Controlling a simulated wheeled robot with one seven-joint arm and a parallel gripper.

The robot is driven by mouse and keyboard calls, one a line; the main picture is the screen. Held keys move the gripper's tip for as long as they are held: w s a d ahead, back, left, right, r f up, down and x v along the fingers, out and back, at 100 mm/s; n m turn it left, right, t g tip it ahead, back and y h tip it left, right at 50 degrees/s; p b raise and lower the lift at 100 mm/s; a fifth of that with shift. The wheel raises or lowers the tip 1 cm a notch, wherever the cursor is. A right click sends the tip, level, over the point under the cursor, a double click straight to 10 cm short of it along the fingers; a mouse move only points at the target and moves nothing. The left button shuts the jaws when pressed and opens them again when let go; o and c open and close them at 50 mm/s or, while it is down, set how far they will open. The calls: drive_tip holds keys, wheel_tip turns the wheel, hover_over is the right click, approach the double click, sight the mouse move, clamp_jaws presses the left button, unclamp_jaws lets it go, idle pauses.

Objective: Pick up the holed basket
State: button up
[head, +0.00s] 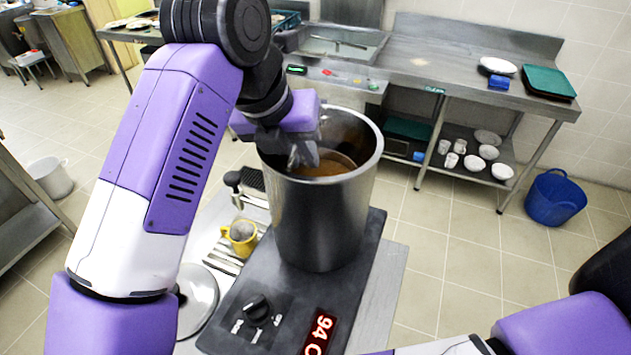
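A tall steel stockpot (322,222) stands on a dark hot plate and holds brownish liquid (322,168). A curved metal rim (343,158) shows inside the pot, partly in the liquid. It may be the holed basket, but no holes can be made out. My gripper (304,157) points down at the left side of the pot's mouth, close to that metal rim. My wrist and gripper hide part of the pot's opening. The fingers are small and dark, and I cannot tell whether they are apart or touch anything.
The hot plate (258,312) has a knob and a red display. A yellow mug (241,236) and a round lid (197,298) lie left of it. A steel counter (440,62) stands behind. A blue tub (555,199) is on the floor at right.

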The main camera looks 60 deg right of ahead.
drive_tip(key=shift+d+f, duration=0.1)
drive_tip(key=shift+f, duration=0.25)
drive_tip(key=shift+c, duration=0.2)
clamp_jaws()
idle(1.0)
